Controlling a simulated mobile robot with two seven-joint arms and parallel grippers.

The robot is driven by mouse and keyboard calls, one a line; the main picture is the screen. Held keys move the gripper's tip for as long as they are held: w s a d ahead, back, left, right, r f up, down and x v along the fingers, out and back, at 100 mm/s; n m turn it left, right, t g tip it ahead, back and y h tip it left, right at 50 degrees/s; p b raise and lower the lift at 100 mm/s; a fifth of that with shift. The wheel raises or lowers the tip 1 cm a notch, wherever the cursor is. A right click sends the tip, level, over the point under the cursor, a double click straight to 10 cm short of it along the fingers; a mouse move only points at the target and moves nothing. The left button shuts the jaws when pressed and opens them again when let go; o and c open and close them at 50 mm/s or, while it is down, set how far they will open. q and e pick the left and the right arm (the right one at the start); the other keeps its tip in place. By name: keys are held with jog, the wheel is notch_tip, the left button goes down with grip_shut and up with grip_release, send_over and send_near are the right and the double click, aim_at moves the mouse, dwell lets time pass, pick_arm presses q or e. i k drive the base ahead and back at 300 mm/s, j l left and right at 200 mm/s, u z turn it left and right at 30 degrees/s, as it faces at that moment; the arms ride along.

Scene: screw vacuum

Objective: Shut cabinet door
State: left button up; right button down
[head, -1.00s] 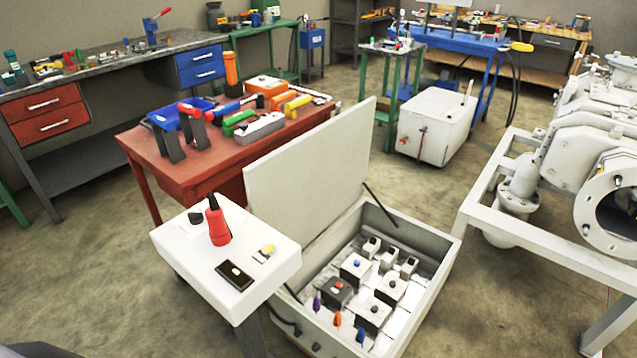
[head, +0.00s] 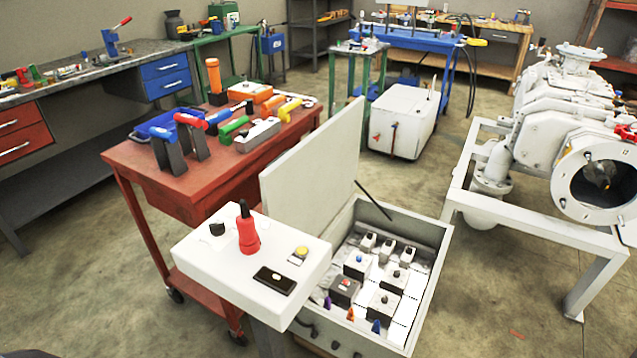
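The cabinet is a low white box (head: 437,262) standing open at the lower middle of the head view. Its door is a flat white lid (head: 318,165), hinged along the left edge and standing up, leaning slightly back. A thin dark stay (head: 374,200) runs beside the lid at the far edge. Inside are several white and dark switch blocks (head: 383,302) with coloured knobs. Neither of my grippers shows in the head view.
A white control panel (head: 200,262) with a red handle (head: 248,232) stands left of the cabinet. A red tool cart (head: 140,165) is behind it. A white machine on a frame (head: 530,228) stands at the right. Floor is clear between cabinet and frame.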

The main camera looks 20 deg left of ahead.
aim_at(304, 188)
jog(key=j+z, duration=0.15)
jog(key=j, duration=0.35)
jog(key=k+j+z, duration=0.15)
jog(key=j, duration=0.35)
jog(key=k+j+z, duration=0.15)
jog(key=j, duration=0.35)
jog(key=j+z, duration=0.15)
jog(key=j, duration=0.6)
jog(key=j+z, duration=0.15)
jog(key=j, duration=0.65)
jog(key=k+j+z, duration=0.1)
jog(key=j, duration=0.65)
